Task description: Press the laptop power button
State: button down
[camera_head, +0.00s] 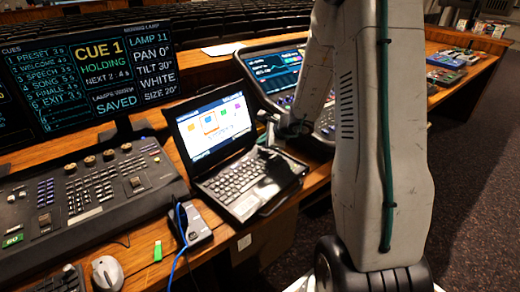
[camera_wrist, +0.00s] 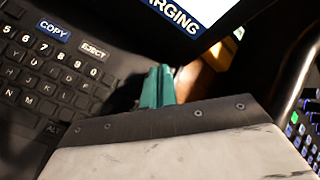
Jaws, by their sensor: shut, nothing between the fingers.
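The laptop stands open on the desk. Its lit screen (camera_head: 212,125) shows coloured icons, and its dark keyboard deck (camera_head: 233,186) lies in front. In the wrist view the keyboard (camera_wrist: 52,75) has COPY and EJECT keys, and the screen's lower edge (camera_wrist: 180,14) reads CHARGING. My gripper (camera_head: 268,153) is over the right side of the deck, close to the screen's lower right corner. Its teal fingers (camera_wrist: 158,86) are together and empty, right of the EJECT key. I cannot tell whether they touch the deck. I cannot make out the power button; the gripper may hide it.
A lighting console (camera_head: 95,190) and cue monitors (camera_head: 85,70) stand left of the laptop. A sound mixer (camera_head: 280,75) is close behind my gripper on the right. A black dock with a blue cable (camera_head: 190,228), a green USB stick (camera_head: 157,251) and a mouse (camera_head: 107,272) lie in front.

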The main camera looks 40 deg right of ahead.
jog(key=shift+f, duration=0.35)
jog(key=shift+f, duration=0.3)
dwell(0.4)
jog(key=shift+r, duration=0.75)
jog(key=shift+r, duration=0.15)
jog(key=shift+r, duration=2.35)
dwell(0.4)
